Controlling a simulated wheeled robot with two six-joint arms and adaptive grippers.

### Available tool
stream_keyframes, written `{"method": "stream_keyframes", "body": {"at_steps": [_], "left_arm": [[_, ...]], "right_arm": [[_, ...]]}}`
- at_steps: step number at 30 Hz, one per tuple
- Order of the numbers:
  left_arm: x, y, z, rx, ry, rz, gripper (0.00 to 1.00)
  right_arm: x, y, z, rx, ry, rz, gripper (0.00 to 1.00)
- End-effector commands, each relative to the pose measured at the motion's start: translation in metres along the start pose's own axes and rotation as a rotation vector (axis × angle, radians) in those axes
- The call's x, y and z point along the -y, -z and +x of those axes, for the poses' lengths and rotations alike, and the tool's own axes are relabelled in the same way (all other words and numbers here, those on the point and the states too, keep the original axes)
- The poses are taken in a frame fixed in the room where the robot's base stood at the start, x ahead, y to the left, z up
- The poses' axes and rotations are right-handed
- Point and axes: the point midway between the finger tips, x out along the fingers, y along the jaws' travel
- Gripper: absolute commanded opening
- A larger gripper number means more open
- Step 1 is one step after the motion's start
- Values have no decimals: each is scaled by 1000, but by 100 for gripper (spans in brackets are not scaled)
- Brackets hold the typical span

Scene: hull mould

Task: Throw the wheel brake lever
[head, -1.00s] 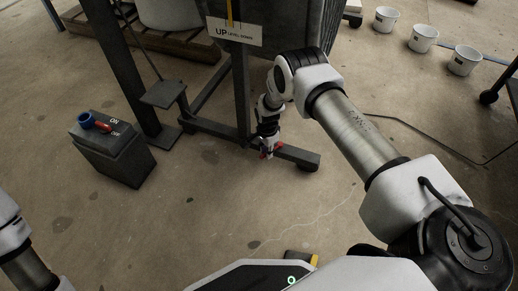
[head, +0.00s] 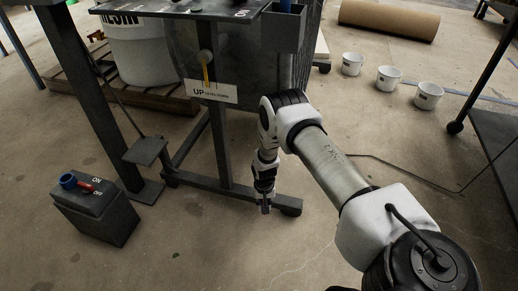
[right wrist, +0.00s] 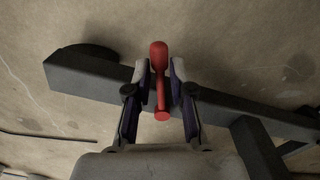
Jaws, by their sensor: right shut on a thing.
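The red wheel brake lever (right wrist: 159,86) is on the dark foot beam (right wrist: 215,104) of the stand. In the right wrist view it lies between the two fingers of my right gripper (right wrist: 161,76), its rounded knob towards the top. My right gripper is shut on it. In the head view the right gripper (head: 265,207) points down at the beam (head: 235,191), near its caster end, and hides the lever. My left gripper is not in view.
A dark box (head: 97,212) with a blue ring and a red ON/OFF handle stands on the floor at left. An "UP" sign (head: 211,92) hangs on the stand. White buckets (head: 389,79) stand at the back right. A dark cable crosses the floor; the floor in front is clear.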

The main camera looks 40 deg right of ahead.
Motion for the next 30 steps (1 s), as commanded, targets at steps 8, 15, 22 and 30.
{"method": "stream_keyframes", "body": {"at_steps": [8,15,22,30], "left_arm": [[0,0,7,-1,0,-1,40],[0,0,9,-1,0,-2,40],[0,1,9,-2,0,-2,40],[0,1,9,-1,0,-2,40]], "right_arm": [[-14,0,2,2,-1,-178,0],[-19,1,2,1,-1,-259,0],[-20,2,1,0,-1,-279,0],[-20,2,1,-1,-1,-278,0]]}}
